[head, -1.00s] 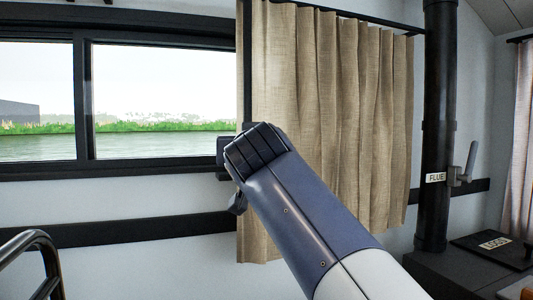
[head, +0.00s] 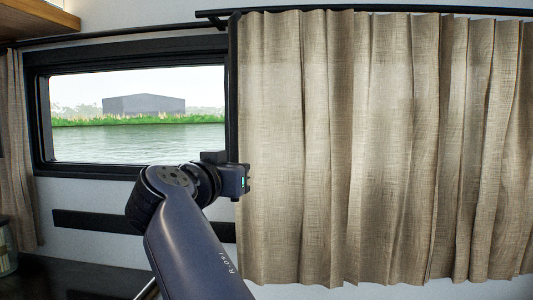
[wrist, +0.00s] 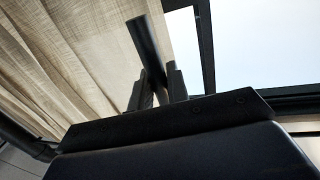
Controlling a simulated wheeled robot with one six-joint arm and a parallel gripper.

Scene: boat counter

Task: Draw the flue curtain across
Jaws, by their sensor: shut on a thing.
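The beige pleated flue curtain (head: 385,150) hangs from a dark rail (head: 400,9) and fills the right half of the head view, its right end out of frame. A dark upright bar (head: 233,85) runs down its left edge. My gripper (head: 236,178) is at this edge, low beside the window. In the wrist view, the bar (wrist: 146,45) stands tilted between my gripper's two fingers (wrist: 158,88), which are shut on it. The curtain cloth (wrist: 75,50) is left of the bar there. The flue is not in view now.
A dark-framed window (head: 140,112) is uncovered left of the curtain. Another curtain (head: 16,150) hangs at the far left. A dark wall strip (head: 95,221) runs below the window, above a dark counter (head: 60,280). A wooden shelf (head: 35,12) is at top left.

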